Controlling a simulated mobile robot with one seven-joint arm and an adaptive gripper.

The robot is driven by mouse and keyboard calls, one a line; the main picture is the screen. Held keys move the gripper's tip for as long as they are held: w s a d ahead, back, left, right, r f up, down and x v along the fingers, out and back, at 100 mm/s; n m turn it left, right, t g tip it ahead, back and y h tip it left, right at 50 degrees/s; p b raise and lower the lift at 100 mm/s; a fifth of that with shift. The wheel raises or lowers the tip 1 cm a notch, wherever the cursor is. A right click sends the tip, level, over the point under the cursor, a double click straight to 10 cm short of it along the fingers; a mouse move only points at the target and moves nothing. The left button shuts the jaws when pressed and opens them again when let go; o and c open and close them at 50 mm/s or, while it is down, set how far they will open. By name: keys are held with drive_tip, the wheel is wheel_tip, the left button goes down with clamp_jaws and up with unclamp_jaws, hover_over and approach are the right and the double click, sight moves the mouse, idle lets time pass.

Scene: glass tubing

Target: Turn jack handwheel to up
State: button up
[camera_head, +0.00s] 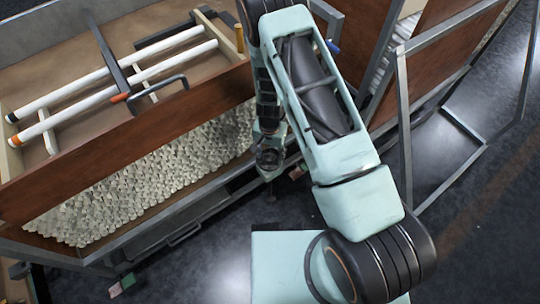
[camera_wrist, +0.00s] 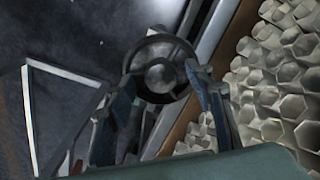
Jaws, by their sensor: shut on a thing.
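The jack handwheel (camera_wrist: 161,74) is a dark round wheel with a raised hub, seen nearly face-on in the wrist view. My gripper (camera_wrist: 163,66) has one finger on each side of it, and it is shut on the wheel's rim. In the head view my gripper (camera_head: 268,172) is at the lower front side of the wooden cart, small and dark. I cannot make out the handwheel there. The wheel's turned position and the jack behind it cannot be told.
A metal frame (camera_head: 405,130) stands to the right of my arm. Dark floor (camera_head: 215,255) is open in front.

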drive_tip(key=n, duration=0.1)
drive_tip(key=n+b, duration=0.1)
drive_tip(key=n, duration=0.2)
drive_tip(key=shift+a+f+n, duration=0.25)
drive_tip(key=shift+f+n, duration=0.1)
drive_tip(key=shift+n, duration=0.05)
drive_tip(key=n+b, duration=0.1)
drive_tip(key=n, duration=0.3)
drive_tip(key=shift+n, duration=0.3)
drive_tip(key=n+b, duration=0.1)
drive_tip(key=n, duration=0.3)
drive_tip(key=shift+n, duration=0.3)
drive_tip(key=shift+c, duration=0.5)
drive_tip(key=n, duration=0.4)
drive_tip(key=shift+r, duration=0.1)
drive_tip(key=shift+c, duration=0.2)
drive_tip(key=n, duration=0.5)
drive_tip(key=shift+d, duration=0.15)
drive_tip(key=n+p, duration=0.1)
drive_tip(key=n, duration=0.3)
drive_tip(key=shift+r, duration=0.1)
drive_tip(key=n+p, duration=0.1)
drive_tip(key=n, duration=0.4)
drive_tip(key=shift+w+d+p, duration=0.1)
drive_tip(key=shift+p, duration=0.25)
drive_tip(key=shift+n+p, duration=0.8)
drive_tip(key=shift+n, duration=1.4)
